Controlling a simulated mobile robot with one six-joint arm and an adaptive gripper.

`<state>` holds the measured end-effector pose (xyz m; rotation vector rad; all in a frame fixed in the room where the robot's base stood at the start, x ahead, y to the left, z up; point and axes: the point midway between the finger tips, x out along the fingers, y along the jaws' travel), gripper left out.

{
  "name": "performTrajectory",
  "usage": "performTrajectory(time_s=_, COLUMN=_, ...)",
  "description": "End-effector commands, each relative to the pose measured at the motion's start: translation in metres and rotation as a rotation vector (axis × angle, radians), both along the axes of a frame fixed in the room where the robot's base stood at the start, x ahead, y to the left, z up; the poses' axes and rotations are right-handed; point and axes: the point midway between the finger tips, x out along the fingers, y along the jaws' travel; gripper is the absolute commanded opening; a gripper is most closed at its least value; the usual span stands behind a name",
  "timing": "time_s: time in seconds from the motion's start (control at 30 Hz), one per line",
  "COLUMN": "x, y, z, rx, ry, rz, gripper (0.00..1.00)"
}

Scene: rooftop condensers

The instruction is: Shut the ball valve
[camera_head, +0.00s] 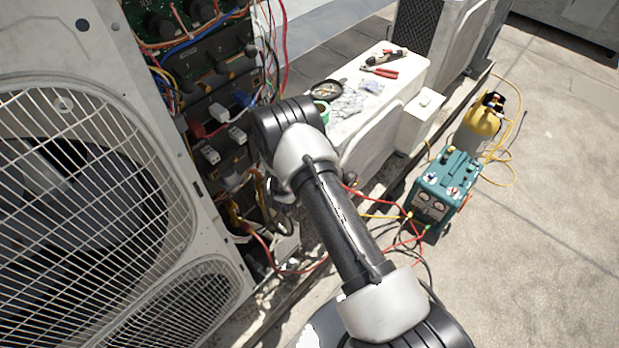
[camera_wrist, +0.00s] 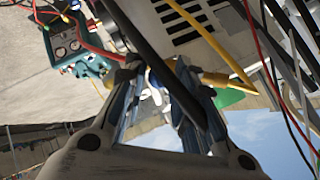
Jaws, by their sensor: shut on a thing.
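My gripper (camera_wrist: 160,76) is seen from behind in the wrist view, its two fingers reaching in among hoses and pipes. The fingers are closed in on a brass-yellow fitting (camera_wrist: 212,79) that looks like part of the ball valve. A dark cable crosses in front of the fingers, so the exact contact and the valve lever's angle cannot be told. In the head view my gripper (camera_head: 282,192) is mostly hidden behind my wrist, low in the open bay of the condenser (camera_head: 215,225). The valve is not clear there.
Loose wires (camera_head: 180,45) and hoses hang around the bay. A fan grille (camera_head: 75,190) stands left. A white unit (camera_head: 385,125) with tools on it stands behind. A teal recovery machine (camera_head: 445,190) and a yellow-topped cylinder (camera_head: 482,120) stand right, on open floor.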

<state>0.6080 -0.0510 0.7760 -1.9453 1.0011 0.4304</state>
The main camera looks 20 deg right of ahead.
Motion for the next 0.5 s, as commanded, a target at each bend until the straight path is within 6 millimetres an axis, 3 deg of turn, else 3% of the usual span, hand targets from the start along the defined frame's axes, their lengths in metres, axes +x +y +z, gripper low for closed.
performTrajectory(time_s=0.07, x=-0.001, y=0.0009, z=-0.0017, rx=0.002, ry=0.004, rz=0.002, gripper=0.0)
performTrajectory(time_s=0.1, x=-0.001, y=0.0009, z=-0.0017, rx=0.001, ry=0.004, rz=0.003, gripper=0.25)
performTrajectory(time_s=0.4, x=-0.0004, y=0.0004, z=-0.0008, rx=0.0, ry=0.001, rz=0.001, gripper=0.45)
performTrajectory(time_s=0.5, x=-0.0002, y=0.0002, z=-0.0005, rx=0.0, ry=0.001, rz=0.001, gripper=0.46)
